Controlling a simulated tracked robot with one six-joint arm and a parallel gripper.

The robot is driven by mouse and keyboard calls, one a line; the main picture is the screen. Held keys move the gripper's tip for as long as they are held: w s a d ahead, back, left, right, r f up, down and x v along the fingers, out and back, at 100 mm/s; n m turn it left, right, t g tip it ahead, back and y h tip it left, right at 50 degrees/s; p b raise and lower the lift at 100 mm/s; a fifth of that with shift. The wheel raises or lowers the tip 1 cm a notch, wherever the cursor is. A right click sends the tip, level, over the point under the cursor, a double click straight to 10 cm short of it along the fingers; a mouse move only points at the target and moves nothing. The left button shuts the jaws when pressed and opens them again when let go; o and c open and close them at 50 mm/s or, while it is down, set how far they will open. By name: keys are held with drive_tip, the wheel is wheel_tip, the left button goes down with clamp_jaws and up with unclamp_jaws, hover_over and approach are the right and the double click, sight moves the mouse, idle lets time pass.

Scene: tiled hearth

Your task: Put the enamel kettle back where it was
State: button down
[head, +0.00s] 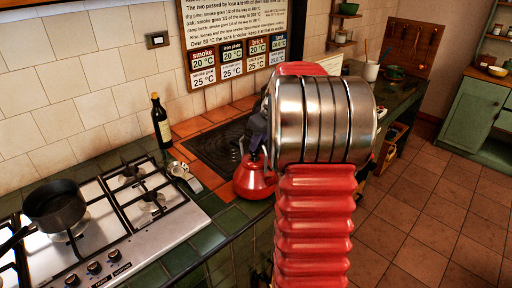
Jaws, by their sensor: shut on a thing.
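The red enamel kettle (252,181) is at the middle of the view, at the front edge of the tiled counter. My gripper (257,150) is at its top, shut on it around the handle area. My red and steel arm hides much of the gripper and the kettle's right side. I cannot tell whether the kettle's base touches the counter or hangs just above it. A dark iron plate (212,147) set in orange tiles lies behind and left of the kettle, with bare surface showing.
A gas hob (150,232) with a black pan (55,206) is at left. A dark bottle (160,121) and a small silver item (181,171) stand between hob and plate. Sign cards (232,60) hang on the wall. Open floor (430,215) lies at right.

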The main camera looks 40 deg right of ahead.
drive_tip(key=shift+f, duration=0.65)
drive_tip(key=c, duration=1.6)
unclamp_jaws()
drive_tip(key=shift+f, duration=0.1)
drive_tip(key=shift+c, duration=0.2)
drive_tip(key=v, duration=1.2)
drive_tip(key=shift+a, duration=0.15)
